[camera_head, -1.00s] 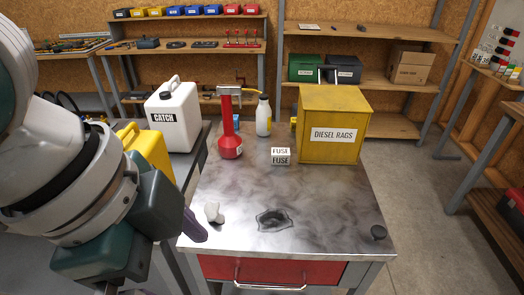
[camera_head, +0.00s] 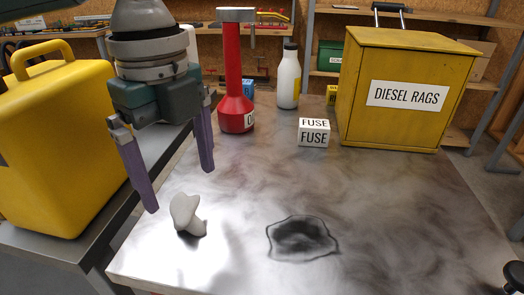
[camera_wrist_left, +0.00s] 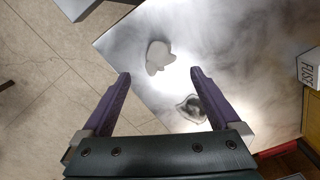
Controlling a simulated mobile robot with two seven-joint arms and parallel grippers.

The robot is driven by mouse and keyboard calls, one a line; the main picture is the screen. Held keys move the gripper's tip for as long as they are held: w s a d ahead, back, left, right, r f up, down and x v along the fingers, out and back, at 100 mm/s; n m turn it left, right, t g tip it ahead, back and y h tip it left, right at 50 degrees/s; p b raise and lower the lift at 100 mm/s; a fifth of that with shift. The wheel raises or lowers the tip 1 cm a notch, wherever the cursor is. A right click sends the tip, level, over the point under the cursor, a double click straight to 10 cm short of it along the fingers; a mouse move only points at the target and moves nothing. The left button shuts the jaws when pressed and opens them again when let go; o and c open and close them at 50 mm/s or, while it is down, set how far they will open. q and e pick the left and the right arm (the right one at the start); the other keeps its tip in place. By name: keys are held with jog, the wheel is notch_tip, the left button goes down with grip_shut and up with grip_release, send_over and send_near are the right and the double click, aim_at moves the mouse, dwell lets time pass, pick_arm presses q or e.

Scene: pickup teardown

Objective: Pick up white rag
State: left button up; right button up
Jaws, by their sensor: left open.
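A small crumpled white rag (camera_head: 187,214) lies on the metal bench top near its front left corner. It also shows in the left wrist view (camera_wrist_left: 158,57), ahead of the fingertips and roughly between their lines. My left gripper (camera_head: 180,190) is open and empty, with its two purple fingers pointing down. It hangs above and a little behind the rag, apart from it. In the left wrist view the same fingers (camera_wrist_left: 160,74) stand wide apart with nothing between them. My right gripper is not in view.
A dark-stained cloth or spill patch (camera_head: 302,238) lies right of the rag. A yellow can (camera_head: 55,150) stands left. The front centre is mostly clear.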

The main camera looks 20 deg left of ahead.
aim_at(185, 204)
pick_arm(q)
notch_tip(185, 204, down, 6)
jog(key=shift+a+f+b, duration=0.15)
jog(key=shift+b, duration=0.15)
jog(key=c, duration=1.4)
jog(key=shift+c, duration=0.2)
notch_tip(185, 204, up, 20)
jog(key=p, duration=0.2)
jog(key=shift+p, duration=0.4)
